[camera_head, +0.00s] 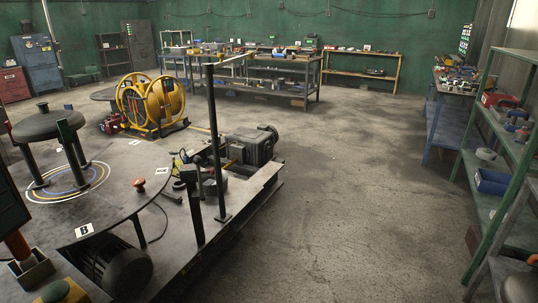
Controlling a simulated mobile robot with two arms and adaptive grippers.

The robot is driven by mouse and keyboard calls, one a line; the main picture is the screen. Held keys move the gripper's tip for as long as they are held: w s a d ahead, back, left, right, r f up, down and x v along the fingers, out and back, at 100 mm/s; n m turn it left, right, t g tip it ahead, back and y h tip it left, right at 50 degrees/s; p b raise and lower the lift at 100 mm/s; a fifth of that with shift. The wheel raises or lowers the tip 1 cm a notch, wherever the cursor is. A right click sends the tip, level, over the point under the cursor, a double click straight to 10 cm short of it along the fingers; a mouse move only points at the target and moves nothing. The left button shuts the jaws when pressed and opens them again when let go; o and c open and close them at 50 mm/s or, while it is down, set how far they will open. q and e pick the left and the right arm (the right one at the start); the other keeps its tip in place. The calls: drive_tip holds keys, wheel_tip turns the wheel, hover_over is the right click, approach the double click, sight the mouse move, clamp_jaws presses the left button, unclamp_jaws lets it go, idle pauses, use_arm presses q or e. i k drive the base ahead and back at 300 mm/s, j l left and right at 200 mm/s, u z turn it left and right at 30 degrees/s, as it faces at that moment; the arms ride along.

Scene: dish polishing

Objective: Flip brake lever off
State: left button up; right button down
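I cannot tell for certain which part is the brake lever. A dark upright handle (193,205) with a block on top stands just right of the plate. A tall thin dark post (214,140) rises behind it, with a bar at its top. At the left edge, a dark part with an orange-red lower end (17,244) is cut off by the frame. Neither of my grippers shows.
The machine base (238,205) carries a grey motor (250,146). A yellow reel (150,99) stands behind. Green shelving (482,237) and a blue bench (447,121) line the right. A workbench (270,70) stands at the back. The concrete floor (350,200) between is clear.

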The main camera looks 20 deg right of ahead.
sight(197, 160)
drive_tip(key=i+l+z, duration=0.15)
drive_tip(key=i+z, duration=0.25)
drive_tip(key=i, duration=0.65)
drive_tip(key=i+j+z, duration=0.2)
drive_tip(key=i+z, duration=0.2)
drive_tip(key=i, duration=0.65)
